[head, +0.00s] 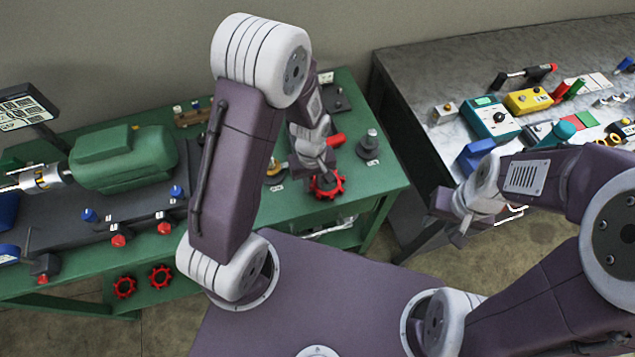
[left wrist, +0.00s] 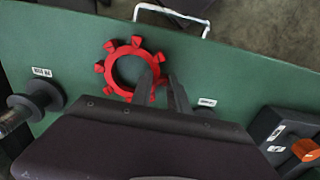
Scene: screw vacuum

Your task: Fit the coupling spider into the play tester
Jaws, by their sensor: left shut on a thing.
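A red toothed coupling spider (head: 327,187) is at the right front part of the green bench. My left gripper (head: 318,168) is shut on its rim; in the left wrist view the fingers (left wrist: 160,92) straddle the right side of the red ring (left wrist: 107,67). I cannot tell whether the spider rests on the bench or is just above it. A dark post on a round base (head: 368,146) stands behind and right of it, possibly the play tester; a spool-like post shows in the left wrist view (left wrist: 38,97). My right gripper (head: 462,222) hangs near the grey bench, its jaws unclear.
A green motor (head: 122,160) stands on the left of the green bench (head: 390,178). Two more red spiders (head: 124,288) (head: 160,276) are lower at the front. The grey bench (head: 425,85) at right holds several tools and boxes. A floor gap separates the benches.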

